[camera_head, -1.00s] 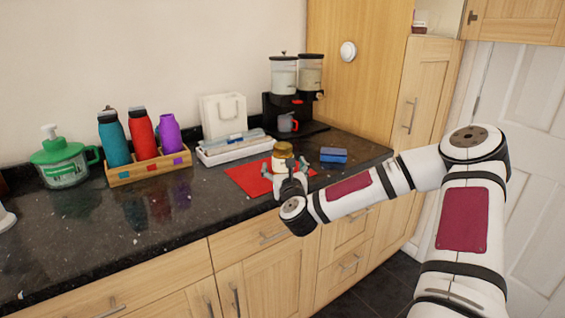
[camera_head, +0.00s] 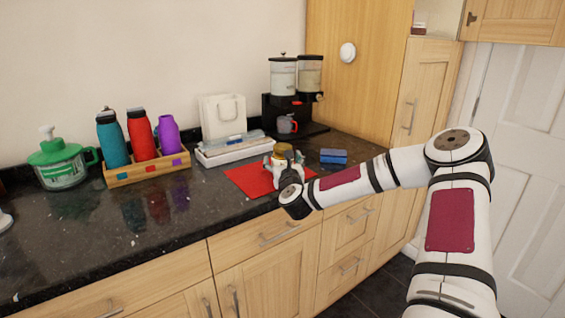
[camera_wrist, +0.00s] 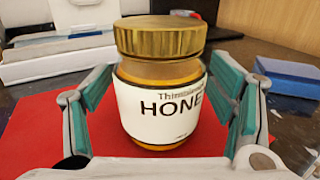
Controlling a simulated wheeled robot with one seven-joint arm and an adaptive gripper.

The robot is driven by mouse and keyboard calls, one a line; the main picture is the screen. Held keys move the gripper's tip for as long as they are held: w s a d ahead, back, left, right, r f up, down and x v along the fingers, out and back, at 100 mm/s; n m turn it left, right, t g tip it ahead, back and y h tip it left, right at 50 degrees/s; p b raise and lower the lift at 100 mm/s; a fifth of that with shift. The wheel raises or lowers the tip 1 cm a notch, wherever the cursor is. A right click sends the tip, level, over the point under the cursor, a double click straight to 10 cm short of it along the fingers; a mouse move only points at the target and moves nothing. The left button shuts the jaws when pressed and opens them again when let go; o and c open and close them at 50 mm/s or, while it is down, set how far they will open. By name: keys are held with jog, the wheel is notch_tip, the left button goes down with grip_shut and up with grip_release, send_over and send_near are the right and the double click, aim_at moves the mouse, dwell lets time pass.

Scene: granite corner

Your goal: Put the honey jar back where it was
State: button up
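The honey jar (camera_head: 283,150), with a gold lid and a white label, stands upright at the red mat (camera_head: 246,180) on the dark counter. In the wrist view the jar (camera_wrist: 160,95) is centred and close, its label facing me. My gripper (camera_head: 283,162) is low at the counter with its fingers on either side of the jar. In the wrist view its teal pads flank the jar, with red mat showing in gaps between pads and glass. The gripper looks open. The jar's base is partly hidden in the head view.
A blue sponge-like block (camera_head: 333,156) lies right of the jar. A white tray (camera_head: 236,151) and white bag (camera_head: 223,115) stand behind left. A dispenser (camera_head: 296,90) with a red mug (camera_head: 287,124) is behind. A wooden bottle rack (camera_head: 148,168) is farther left; the front-left counter is clear.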

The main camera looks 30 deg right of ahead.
jog(key=c, duration=1.3)
jog(key=shift+r, duration=0.1)
jog(key=shift+c, duration=1.1)
jog(key=shift+r, duration=0.1)
